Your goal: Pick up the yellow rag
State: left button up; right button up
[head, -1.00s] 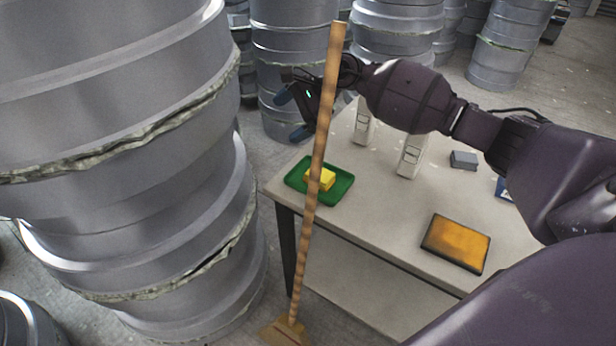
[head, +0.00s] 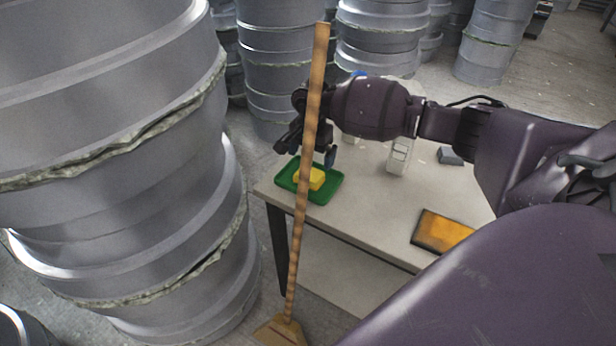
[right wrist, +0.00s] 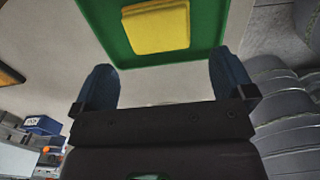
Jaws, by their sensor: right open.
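The yellow rag (head: 316,179) lies folded on a green tray (head: 326,192) at the left end of the table. The broom handle crosses in front of part of both in the head view. My right gripper (head: 306,156) is just above the tray's far side, pointing down. In the right wrist view the rag (right wrist: 157,28) and the tray (right wrist: 112,36) lie beyond the two blue fingertips (right wrist: 166,85), which are wide apart with nothing between them. My left gripper is not in view.
A wooden broom (head: 300,200) stands upright at the table's (head: 375,225) left edge. An orange-topped pad (head: 441,232), a white bottle (head: 399,155) and a grey block (head: 449,156) are on the table. Large grey moulds (head: 120,200) are stacked at the left.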

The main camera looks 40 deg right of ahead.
jog(key=shift+f, duration=2.95)
jog(key=shift+r, duration=0.1)
jog(key=c, duration=0.9)
notch_tip(320, 180, up, 10)
jog(key=shift+p, duration=0.3)
jog(key=o, duration=0.4)
jog(key=shift+c, duration=1.3)
jog(key=shift+r, duration=0.1)
